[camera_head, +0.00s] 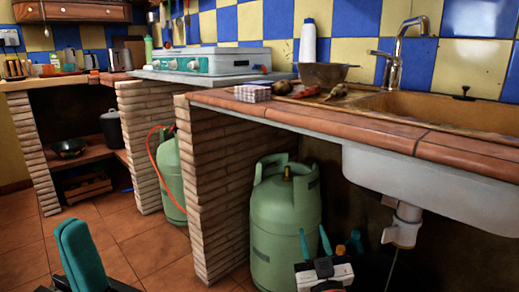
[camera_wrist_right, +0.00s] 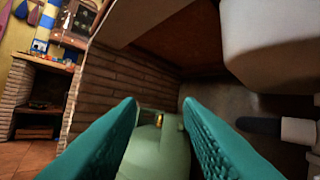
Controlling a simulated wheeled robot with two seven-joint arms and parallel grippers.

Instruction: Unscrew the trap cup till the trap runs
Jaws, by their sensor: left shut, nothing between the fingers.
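The white trap (camera_head: 403,228) hangs on a short pipe under the sink basin (camera_head: 430,185) at the right of the head view. I cannot make out the cup's thread or any gap. A white fitting (camera_wrist_right: 300,130) with a dark stub beside it shows at the right edge of the right wrist view. My right gripper (camera_head: 314,242) is open and empty, left of the trap and in front of the gas bottle; its teal fingers stand apart in the wrist view (camera_wrist_right: 165,118). My left gripper (camera_head: 75,240) is shut and empty, low at the left, far from the trap.
A green gas bottle (camera_head: 285,215) stands under the counter, left of the trap. A brick pillar (camera_head: 215,175) stands left of it, with a second bottle (camera_head: 172,178) beyond. The tiled counter edge (camera_head: 400,135) overhangs the space. Open floor (camera_head: 125,235) lies at the left.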

